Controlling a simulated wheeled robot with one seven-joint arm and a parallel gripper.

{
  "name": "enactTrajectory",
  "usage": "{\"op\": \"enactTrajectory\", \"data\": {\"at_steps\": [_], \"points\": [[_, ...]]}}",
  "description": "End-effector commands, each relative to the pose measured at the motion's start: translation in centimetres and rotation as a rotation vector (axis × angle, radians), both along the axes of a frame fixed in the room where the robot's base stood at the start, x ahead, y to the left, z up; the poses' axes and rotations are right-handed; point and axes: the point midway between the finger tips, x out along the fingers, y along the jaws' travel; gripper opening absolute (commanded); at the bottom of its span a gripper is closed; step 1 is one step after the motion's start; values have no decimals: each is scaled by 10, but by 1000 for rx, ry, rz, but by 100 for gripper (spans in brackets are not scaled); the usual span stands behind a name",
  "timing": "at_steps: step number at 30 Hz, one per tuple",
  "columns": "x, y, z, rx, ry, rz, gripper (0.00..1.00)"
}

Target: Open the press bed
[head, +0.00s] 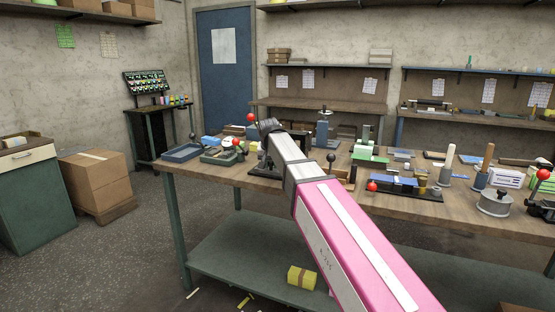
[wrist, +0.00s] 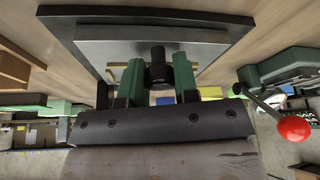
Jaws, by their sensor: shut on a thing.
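In the wrist view, my gripper (wrist: 157,78) has its two green fingers on either side of a black round knob (wrist: 158,68) and is shut on it. The knob stands at the near edge of a flat grey plate with a dark rim (wrist: 75,12), which looks like the press bed. A lever with a red ball (wrist: 294,128) is to the right, apart from the fingers. In the head view, my pink arm reaches over the workbench and hides the fingers, the knob and most of the press. I cannot tell how far the bed is out.
The wooden workbench (head: 420,205) is crowded. A blue tray (head: 181,153) lies at its left, and a red-ball lever (head: 251,118) rises close to my arm's end. A black fixture with blue parts (head: 405,190) and a round grey weight (head: 494,203) are to the right.

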Motion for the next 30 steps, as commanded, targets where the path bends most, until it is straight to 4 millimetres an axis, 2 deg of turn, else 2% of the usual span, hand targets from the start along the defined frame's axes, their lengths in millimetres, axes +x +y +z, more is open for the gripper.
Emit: {"op": "enactTrajectory", "data": {"at_steps": [1, 3, 8, 9, 11, 22, 26, 30], "points": [[-13, 3, 0, 0, -1, 2, 0], [-19, 6, 0, 0, -1, 1, 0], [-15, 6, 0, -1, -1, -1, 0], [-15, 6, 0, -1, -1, -1, 38], [-15, 6, 1, -1, -1, -1, 54], [-17, 6, 4, 0, -1, -1, 54], [-22, 6, 17, 1, -3, -1, 54], [-31, 6, 38, 1, -3, -1, 54]]}}
